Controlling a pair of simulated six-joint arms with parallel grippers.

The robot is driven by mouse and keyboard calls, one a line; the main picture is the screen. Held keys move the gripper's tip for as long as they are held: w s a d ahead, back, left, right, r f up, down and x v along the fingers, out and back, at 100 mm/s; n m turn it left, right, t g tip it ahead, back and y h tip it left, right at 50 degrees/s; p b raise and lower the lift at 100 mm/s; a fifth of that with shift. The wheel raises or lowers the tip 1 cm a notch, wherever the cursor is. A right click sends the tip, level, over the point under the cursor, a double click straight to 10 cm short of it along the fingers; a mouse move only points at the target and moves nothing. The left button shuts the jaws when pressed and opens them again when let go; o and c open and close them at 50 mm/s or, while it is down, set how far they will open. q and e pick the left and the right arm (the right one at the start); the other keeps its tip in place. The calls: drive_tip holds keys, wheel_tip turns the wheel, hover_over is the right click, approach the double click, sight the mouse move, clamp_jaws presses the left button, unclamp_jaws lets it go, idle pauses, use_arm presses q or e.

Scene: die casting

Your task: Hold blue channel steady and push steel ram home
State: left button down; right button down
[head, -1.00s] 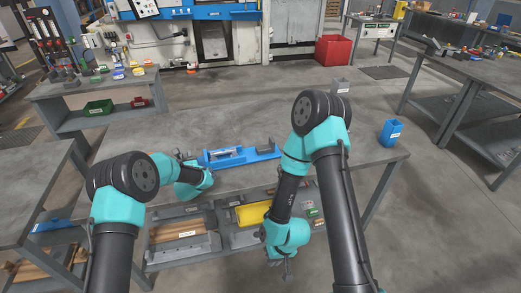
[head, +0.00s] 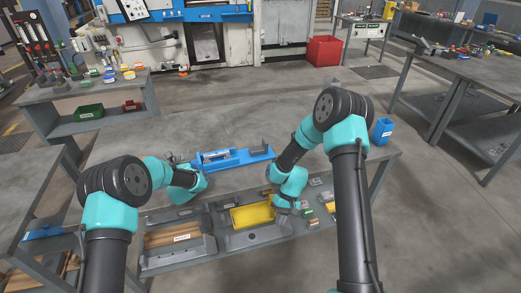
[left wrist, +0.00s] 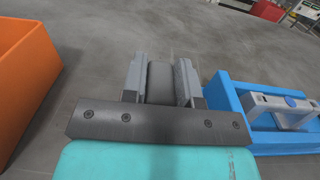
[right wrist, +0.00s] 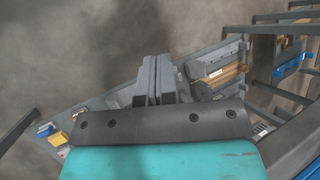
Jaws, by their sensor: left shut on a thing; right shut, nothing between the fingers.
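The blue channel (head: 250,156) lies on the grey table, with a labelled grey bar (head: 215,156) in its left part. The channel also shows in the left wrist view (left wrist: 222,92), just right of my left gripper (left wrist: 160,85). That gripper is shut on a dark grey piece (left wrist: 160,82). I cannot tell whether this piece is the steel ram or joins the channel. My right gripper (right wrist: 155,80) is shut and empty. In the head view it is by the table's front edge, well apart from the channel, its fingers hard to make out.
The lower shelf holds a yellow tray (head: 252,215), grey fixtures (head: 155,225) and small parts. A blue cup (head: 382,131) stands at the table's right end. An orange bin wall (left wrist: 25,80) is left of my left gripper. The table behind the channel looks clear.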

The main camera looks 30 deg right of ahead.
drive_tip(key=w+d+r+t+h, duration=0.2)
drive_tip(key=w+d+r, duration=0.2)
drive_tip(key=w+r, duration=0.4)
drive_tip(key=w+d+r+t+h, duration=0.2)
drive_tip(key=w+d+r, duration=0.3)
drive_tip(key=w+r, duration=0.4)
drive_tip(key=w+d+r+n+t+h, duration=0.1)
drive_tip(key=w+d+r+h, duration=0.1)
drive_tip(key=w+d+r, duration=0.3)
drive_tip(key=w+r, duration=0.4)
drive_tip(key=w, duration=0.3)
drive_tip(key=shift+w+t, duration=0.3)
drive_tip(key=shift+t, duration=0.1)
drive_tip(key=shift+f, duration=0.15)
drive_tip(key=shift+w+f, duration=0.2)
drive_tip(key=shift+f, duration=3)
drive_tip(key=shift+w+f, duration=0.15)
drive_tip(key=shift+f, duration=3)
